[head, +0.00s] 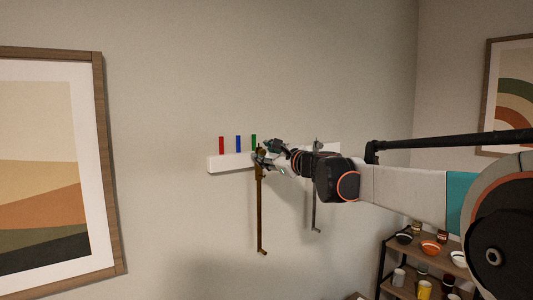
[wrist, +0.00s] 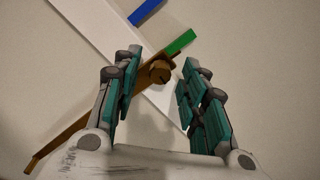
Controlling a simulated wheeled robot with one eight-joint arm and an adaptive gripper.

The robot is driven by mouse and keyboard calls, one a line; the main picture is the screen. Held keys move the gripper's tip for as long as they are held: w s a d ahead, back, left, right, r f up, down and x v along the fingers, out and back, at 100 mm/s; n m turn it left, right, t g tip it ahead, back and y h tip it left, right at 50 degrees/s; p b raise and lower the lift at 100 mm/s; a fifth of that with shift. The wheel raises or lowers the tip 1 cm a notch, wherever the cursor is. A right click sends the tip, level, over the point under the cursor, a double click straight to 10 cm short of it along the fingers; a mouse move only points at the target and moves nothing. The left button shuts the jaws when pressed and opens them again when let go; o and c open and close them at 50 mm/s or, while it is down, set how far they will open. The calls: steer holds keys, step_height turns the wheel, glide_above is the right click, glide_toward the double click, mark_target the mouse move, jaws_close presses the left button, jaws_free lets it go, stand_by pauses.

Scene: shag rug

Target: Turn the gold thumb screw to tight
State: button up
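The gold thumb screw (wrist: 159,73) shows in the wrist view as a round brown-gold knob on a gold bar (wrist: 75,138). The bar also hangs from the white wall rail in the head view (head: 260,205). My gripper (wrist: 157,80) is open, one finger on each side of the knob, with gaps showing on both sides. I cannot tell how deep the fingers reach along the knob. In the head view my gripper (head: 266,155) is at the top of the gold bar and hides the knob.
The white rail (head: 222,163) carries red (head: 221,145), blue (head: 238,144) and green (head: 253,141) marks. A grey bar (head: 315,205) hangs to the right of the gold one. Framed pictures hang on both walls. A shelf (head: 430,248) with bowls stands at lower right.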

jaws_close()
steer(key=shift+n+b, duration=0.35)
steer(key=shift+n, duration=0.35)
jaws_free()
